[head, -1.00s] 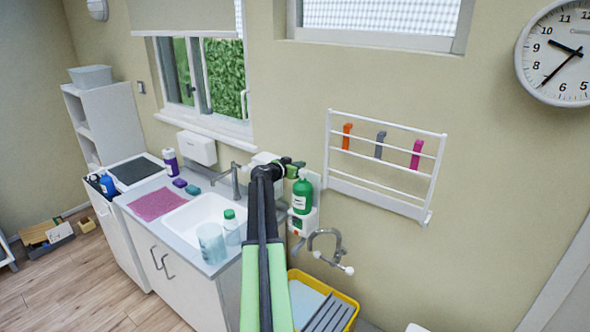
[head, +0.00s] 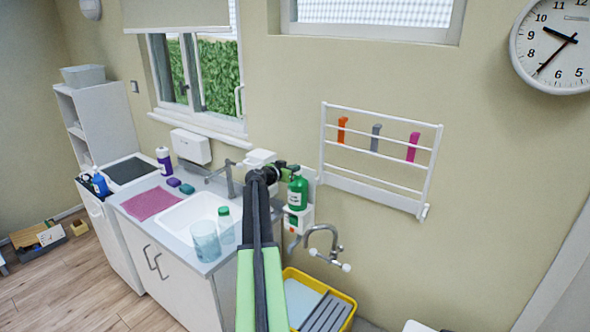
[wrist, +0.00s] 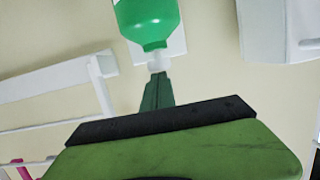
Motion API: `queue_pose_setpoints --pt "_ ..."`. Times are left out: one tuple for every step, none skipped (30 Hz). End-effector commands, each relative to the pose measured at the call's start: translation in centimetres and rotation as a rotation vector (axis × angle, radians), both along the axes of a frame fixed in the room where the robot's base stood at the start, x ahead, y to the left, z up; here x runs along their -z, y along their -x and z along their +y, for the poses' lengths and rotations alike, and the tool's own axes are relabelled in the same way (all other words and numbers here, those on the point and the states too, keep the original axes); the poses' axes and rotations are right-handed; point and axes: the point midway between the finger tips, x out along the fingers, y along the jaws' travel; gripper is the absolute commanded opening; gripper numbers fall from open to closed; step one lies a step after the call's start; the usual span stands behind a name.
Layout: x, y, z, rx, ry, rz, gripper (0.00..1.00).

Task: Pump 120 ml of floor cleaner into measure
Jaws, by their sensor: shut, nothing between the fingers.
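A green bottle with a white label (head: 298,194) stands upright in a white wall holder (head: 300,216). In the wrist view, which is turned over, the green bottle (wrist: 147,18) ends in a white neck or pump head (wrist: 158,62). My gripper (head: 288,170) is shut and empty, its tip at the top of this bottle; the wrist view shows the tip (wrist: 157,84) close to the white pump head, and I cannot tell if they touch. A clear bluish cup, probably the measure (head: 205,241), stands on the counter by the sink, apart from the bottle. Its contents are unclear.
A clear bottle with a green cap (head: 225,226) stands beside the cup. The sink (head: 188,212), a pink cloth (head: 150,203) and a purple bottle (head: 163,160) are left. A wall tap (head: 325,240) hangs above a yellow bucket (head: 345,305). A white rack (head: 375,185) is right.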

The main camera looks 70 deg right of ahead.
Motion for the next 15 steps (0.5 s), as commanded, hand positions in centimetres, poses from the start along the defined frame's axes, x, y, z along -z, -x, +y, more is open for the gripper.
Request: queue_pose_setpoints --pt "0.1 0.1 0.1 0.005 -0.006 -0.006 0.00" --pt "-0.1 0.1 0.1 0.004 -0.005 -0.007 0.00" --pt "-0.5 0.0 0.2 0.004 -0.005 -0.007 0.00" --pt "-1.0 0.0 0.2 0.003 -0.005 -0.007 0.00" --pt "-1.5 -0.1 0.2 0.002 -0.005 -0.006 0.00" --pt "-2.4 -0.2 0.3 0.000 -0.004 -0.005 0.00" --pt "-3.1 -0.2 0.3 0.000 -0.003 -0.005 0.00" --pt "-3.8 -0.2 0.3 -0.001 -0.002 -0.004 0.00" --pt "-4.9 -0.3 0.4 -0.002 -0.001 -0.003 0.00" --pt "-5.7 -0.3 0.4 -0.004 0.000 -0.002 0.00" --pt "-5.0 -0.5 1.5 -0.006 0.000 -0.003 0.00" --pt "-5.0 -0.7 2.7 -0.006 0.000 -0.003 0.00" --pt "-5.1 -0.8 3.4 -0.006 0.001 -0.002 0.00" --pt "-5.3 -1.0 4.1 -0.005 0.000 -0.001 0.00" --pt "-5.5 -1.2 5.0 -0.005 0.000 -0.001 0.00"
